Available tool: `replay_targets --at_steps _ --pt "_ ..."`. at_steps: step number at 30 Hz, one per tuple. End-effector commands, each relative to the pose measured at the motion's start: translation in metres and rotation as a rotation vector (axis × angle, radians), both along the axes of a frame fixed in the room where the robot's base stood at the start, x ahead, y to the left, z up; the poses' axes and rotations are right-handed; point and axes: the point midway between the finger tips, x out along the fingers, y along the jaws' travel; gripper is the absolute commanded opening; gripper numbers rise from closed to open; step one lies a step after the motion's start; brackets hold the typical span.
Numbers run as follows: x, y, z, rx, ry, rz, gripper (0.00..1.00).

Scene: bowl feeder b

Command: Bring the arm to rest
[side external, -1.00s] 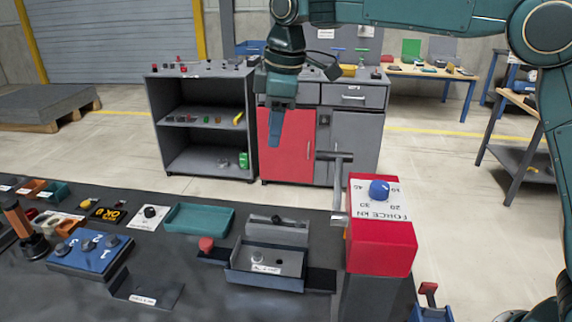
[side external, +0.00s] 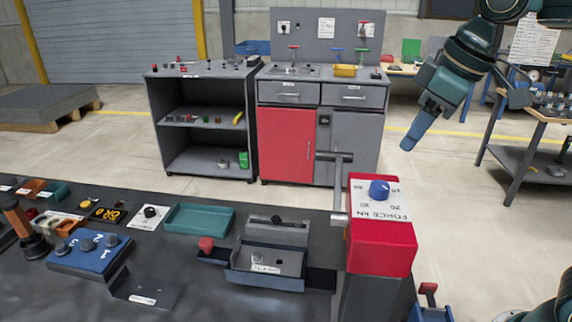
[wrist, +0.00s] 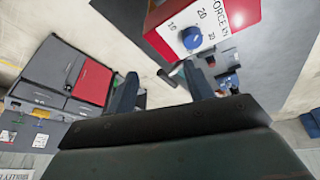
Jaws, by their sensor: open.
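My gripper (side external: 411,143) is at the upper right in the side view, raised in the air and tilted down to the left. It is behind and above the red press box (side external: 381,245), apart from it. In the wrist view my gripper (wrist: 160,88) shows two blue-grey fingers spread apart with nothing held between them. The press box with its blue force knob (wrist: 192,37) lies beyond the fingertips in that view.
The dark bench holds a teal tray (side external: 199,218), a grey metal fixture (side external: 265,262) and a blue knob panel (side external: 90,251). A cabinet with a red door (side external: 287,145) and an open shelf unit (side external: 205,143) stand behind. Open floor surrounds my gripper.

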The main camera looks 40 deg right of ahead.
Motion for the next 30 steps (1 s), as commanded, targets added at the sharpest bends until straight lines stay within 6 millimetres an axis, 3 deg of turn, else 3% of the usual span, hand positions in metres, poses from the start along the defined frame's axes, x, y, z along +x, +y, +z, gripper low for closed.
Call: replay_targets --at_steps 6,15,21,30 --pt "-0.051 -0.018 -0.019 0.04 -0.042 -0.131 0.52" --pt "-0.106 -0.033 -0.055 0.093 -0.091 -0.292 0.52" --pt "-0.123 -0.037 -0.069 0.11 -0.108 -0.342 0.52" --pt "-0.125 -0.037 -0.072 0.114 -0.109 -0.351 0.52"
